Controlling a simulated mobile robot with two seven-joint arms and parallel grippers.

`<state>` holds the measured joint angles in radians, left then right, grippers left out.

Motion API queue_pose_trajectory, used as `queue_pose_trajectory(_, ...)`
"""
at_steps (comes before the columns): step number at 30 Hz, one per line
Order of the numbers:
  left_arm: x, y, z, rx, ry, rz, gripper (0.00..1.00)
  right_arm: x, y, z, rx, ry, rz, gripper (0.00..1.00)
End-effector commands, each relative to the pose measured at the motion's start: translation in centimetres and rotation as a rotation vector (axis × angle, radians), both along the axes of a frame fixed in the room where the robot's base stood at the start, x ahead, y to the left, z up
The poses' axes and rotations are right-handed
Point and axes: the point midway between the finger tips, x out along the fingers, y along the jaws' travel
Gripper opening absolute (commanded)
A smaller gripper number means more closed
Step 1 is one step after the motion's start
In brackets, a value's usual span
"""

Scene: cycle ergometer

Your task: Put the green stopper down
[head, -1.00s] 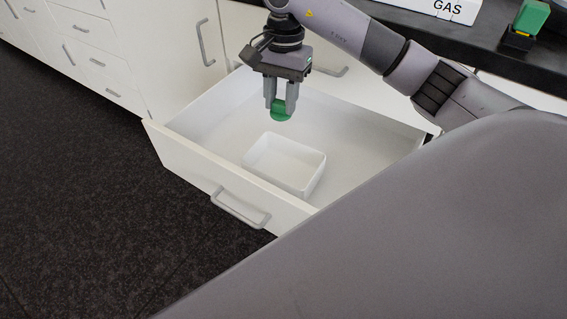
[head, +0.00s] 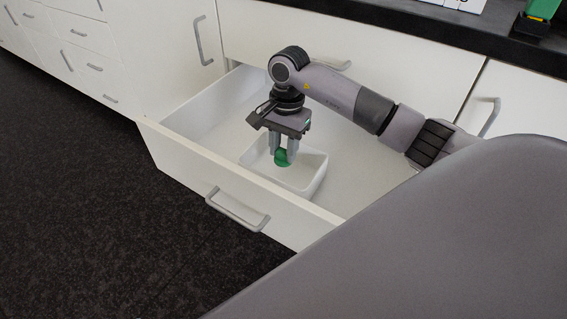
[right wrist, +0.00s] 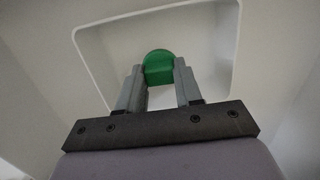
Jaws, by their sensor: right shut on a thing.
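The green stopper (head: 283,157) is held between the fingers of my right gripper (head: 282,152). In the right wrist view the stopper (right wrist: 158,68) sits between the two fingertips of the right gripper (right wrist: 160,78), with its round end pointing away from the palm. A white open box (head: 313,177) stands inside the pulled-out drawer (head: 185,158). The stopper is over or within the box opening; I cannot tell whether it touches the box floor. The box rim (right wrist: 82,65) surrounds the stopper in the right wrist view. My left gripper is not seen.
The drawer's front panel with its handle (head: 237,211) faces the dark floor (head: 90,220). A black counter (head: 440,25) runs above, with a green and black item (head: 538,18) at its right. The drawer floor beside the box is clear.

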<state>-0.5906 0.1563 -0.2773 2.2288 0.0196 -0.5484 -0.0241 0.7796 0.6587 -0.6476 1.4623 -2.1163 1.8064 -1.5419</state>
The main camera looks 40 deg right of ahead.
Motion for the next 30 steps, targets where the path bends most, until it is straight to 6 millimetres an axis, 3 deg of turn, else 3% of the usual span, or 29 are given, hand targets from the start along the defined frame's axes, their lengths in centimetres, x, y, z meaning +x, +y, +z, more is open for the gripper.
queue_pose_trajectory(11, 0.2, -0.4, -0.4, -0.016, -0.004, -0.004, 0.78, 0.0, 0.1, -4.4, 0.001, 0.002, 0.000, 0.00)
queue_pose_trajectory(28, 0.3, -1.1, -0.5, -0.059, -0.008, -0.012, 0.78, 0.0, 0.0, -5.4, -0.001, 0.000, 0.000, 0.00)
queue_pose_trajectory(29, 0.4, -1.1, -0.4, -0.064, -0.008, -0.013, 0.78, 0.0, 0.0, -5.4, -0.001, 0.000, 0.000, 0.38)
queue_pose_trajectory(30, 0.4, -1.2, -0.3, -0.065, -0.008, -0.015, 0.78, 0.0, 0.0, -5.3, -0.001, 0.000, 0.000, 0.51)
